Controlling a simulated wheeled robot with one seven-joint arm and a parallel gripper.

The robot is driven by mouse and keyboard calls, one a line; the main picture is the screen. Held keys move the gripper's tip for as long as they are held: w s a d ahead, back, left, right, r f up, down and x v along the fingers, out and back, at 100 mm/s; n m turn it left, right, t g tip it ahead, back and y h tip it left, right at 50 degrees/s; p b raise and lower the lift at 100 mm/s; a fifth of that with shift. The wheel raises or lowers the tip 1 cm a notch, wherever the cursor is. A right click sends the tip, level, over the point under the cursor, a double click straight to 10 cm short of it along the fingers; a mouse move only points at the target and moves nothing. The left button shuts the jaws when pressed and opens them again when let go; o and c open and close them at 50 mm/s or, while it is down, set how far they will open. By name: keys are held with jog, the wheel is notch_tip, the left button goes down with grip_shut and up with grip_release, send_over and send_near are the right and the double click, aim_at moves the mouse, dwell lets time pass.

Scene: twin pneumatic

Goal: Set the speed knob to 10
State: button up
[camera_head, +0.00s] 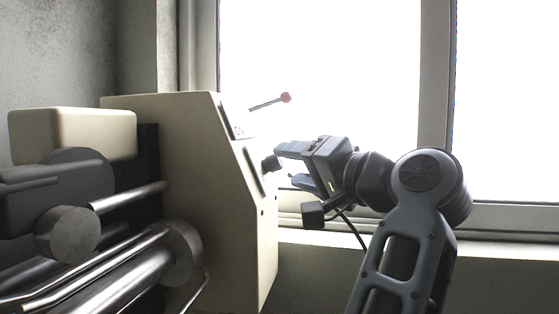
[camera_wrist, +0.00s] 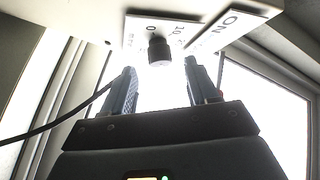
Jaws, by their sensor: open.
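The speed knob (camera_wrist: 159,50) is a small dark cylinder on a white label plate (camera_wrist: 148,27) in the wrist view. Its plate shows a "0" and a partly readable "10"; I cannot tell the knob's exact setting. In the head view the dark knob (camera_head: 270,164) sticks out from the sloped front of the cream machine (camera_head: 190,130). My gripper (camera_head: 283,165) is open, its fingers pointing left at the knob. In the wrist view my gripper (camera_wrist: 160,78) has one finger on each side of the knob, with visible gaps and no clear contact.
A second plate marked "ON" (camera_wrist: 230,20) lies right of the knob plate. A lever with a red ball (camera_head: 286,97) juts from the machine above my gripper. Steel rollers (camera_head: 110,270) are at lower left. A bright window (camera_head: 340,70) stands behind.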

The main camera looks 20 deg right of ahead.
aim_at(281, 165)
jog(key=shift+p+x, duration=0.35)
jog(key=shift+x, duration=1.75)
jog(key=shift+d, duration=0.1)
jog(key=c, duration=1)
jog(key=shift+f, duration=0.1)
jog(key=shift+c, duration=0.2)
jog(key=shift+f+b, duration=0.1)
jog(key=shift+b, duration=0.3)
